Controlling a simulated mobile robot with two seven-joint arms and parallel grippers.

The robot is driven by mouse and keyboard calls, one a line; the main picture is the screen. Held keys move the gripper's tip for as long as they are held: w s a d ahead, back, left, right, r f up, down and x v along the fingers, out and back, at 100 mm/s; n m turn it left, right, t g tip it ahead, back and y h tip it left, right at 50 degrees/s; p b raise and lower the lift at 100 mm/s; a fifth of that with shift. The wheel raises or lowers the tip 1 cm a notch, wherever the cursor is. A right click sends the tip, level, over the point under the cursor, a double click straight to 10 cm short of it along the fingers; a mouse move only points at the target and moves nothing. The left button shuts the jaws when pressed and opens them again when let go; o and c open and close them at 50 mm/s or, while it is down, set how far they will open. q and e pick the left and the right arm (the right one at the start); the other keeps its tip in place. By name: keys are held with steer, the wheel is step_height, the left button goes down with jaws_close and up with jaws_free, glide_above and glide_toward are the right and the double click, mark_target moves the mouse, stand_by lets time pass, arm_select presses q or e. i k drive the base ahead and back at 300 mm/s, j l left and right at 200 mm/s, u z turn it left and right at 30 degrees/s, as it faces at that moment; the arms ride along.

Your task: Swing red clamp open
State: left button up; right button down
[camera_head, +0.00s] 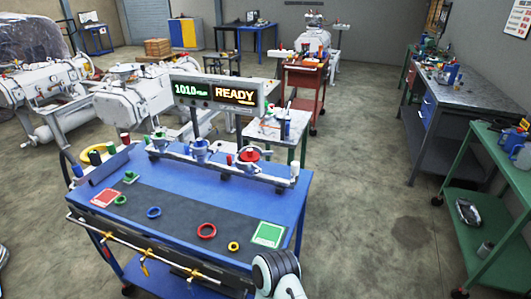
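A small red part, which looks like the red clamp (249,154), sits on the right-hand fitting of a white pipe manifold (221,169) along the back of a blue workbench (283,199). It is too small to tell whether it is open or shut. A separate red ring (206,231) lies flat on the dark mat (175,217) at the front. Neither of my grippers shows. A black and white link of my arm shows at the bottom edge, in front of the bench's right corner.
A green ring (120,199), blue ring (153,212) and yellow ring (233,246) lie on the bench with a red pad (105,197) and a green pad (268,233). A display (213,93) reading READY stands behind the manifold. Floor to the right is clear.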

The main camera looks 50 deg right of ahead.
mark_target(244, 167)
steer(key=l+u, duration=0.1)
steer(key=l, duration=0.45)
steer(key=k+l+u, duration=0.1)
steer(key=l, duration=0.45)
steer(key=k+l+u, duration=0.1)
steer(key=l, duration=0.4)
steer(key=k+l+u, duration=0.15)
steer(key=l, duration=0.4)
